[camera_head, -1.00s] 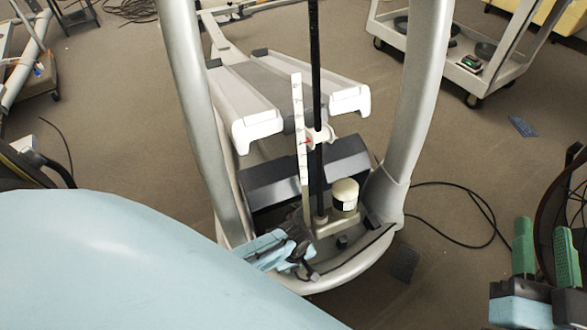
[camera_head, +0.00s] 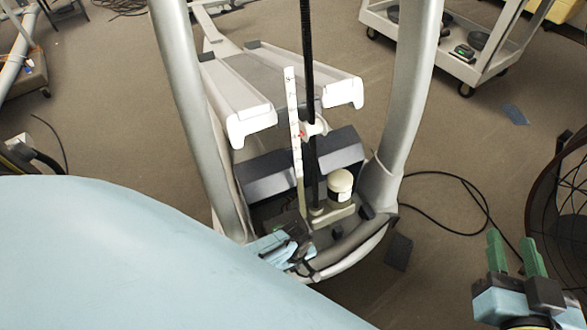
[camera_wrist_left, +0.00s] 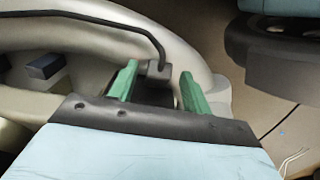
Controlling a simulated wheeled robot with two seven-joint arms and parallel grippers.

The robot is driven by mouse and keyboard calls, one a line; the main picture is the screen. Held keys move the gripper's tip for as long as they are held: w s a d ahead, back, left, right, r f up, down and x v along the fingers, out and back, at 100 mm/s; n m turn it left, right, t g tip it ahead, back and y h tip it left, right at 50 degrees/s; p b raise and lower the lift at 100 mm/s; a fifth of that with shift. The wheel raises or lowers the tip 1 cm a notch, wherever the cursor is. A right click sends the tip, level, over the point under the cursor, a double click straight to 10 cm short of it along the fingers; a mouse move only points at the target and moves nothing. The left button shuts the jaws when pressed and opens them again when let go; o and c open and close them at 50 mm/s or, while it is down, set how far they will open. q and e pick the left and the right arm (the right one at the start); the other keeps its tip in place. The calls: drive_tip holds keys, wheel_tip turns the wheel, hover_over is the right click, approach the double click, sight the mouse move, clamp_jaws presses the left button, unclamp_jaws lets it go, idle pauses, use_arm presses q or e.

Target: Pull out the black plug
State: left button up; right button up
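The black plug (camera_wrist_left: 158,68), with a dark cable running to it from the left, shows in the left wrist view against the machine's pale curved base. My left gripper (camera_wrist_left: 159,72) is open. Its two green fingers stand on either side of the plug in that picture, and I cannot tell whether they touch it. In the head view my left gripper (camera_head: 298,246) is at the front base of the elliptical machine, where my arm hides part of it and the plug is hard to make out. My right gripper (camera_head: 511,240) is open and empty at the lower right.
The elliptical machine's grey upright (camera_head: 405,100) rises right of the left gripper. A cream cylinder (camera_head: 340,185) stands inside the base. A black cable (camera_head: 470,190) lies on the floor to the right. A white cart (camera_head: 480,65) is at the back right, and a dark round frame (camera_head: 545,200) at the right edge.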

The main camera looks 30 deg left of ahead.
use_arm(q)
drive_tip(key=shift+w+a, duration=0.1)
drive_tip(key=shift+a, duration=0.05)
drive_tip(key=shift+r, duration=0.1)
drive_tip(key=shift+r, duration=0.1)
wheel_tip(320, 180, up, 3)
drive_tip(key=shift+f+p, duration=0.1)
drive_tip(key=shift+p, duration=1.1)
wheel_tip(320, 180, up, 3)
drive_tip(key=shift+f+p, duration=0.2)
drive_tip(key=shift+p, duration=0.8)
use_arm(e)
drive_tip(key=s+d+f+g+h, duration=0.4)
drive_tip(key=s+d+f+g, duration=0.2)
drive_tip(key=s+f+g, duration=0.55)
use_arm(q)
wheel_tip(320, 180, up, 8)
drive_tip(key=p, duration=0.5)
drive_tip(key=shift+f, duration=0.2)
use_arm(e)
drive_tip(key=d+f, duration=0.2)
drive_tip(key=f, duration=0.4)
drive_tip(key=s+d+f+g, duration=0.1)
drive_tip(key=d+f, duration=0.2)
drive_tip(key=f, duration=0.4)
drive_tip(key=shift+s+m+h, duration=0.15)
drive_tip(key=shift+m+h, duration=0.15)
drive_tip(key=shift+a+g, duration=0.1)
drive_tip(key=shift+g, duration=0.15)
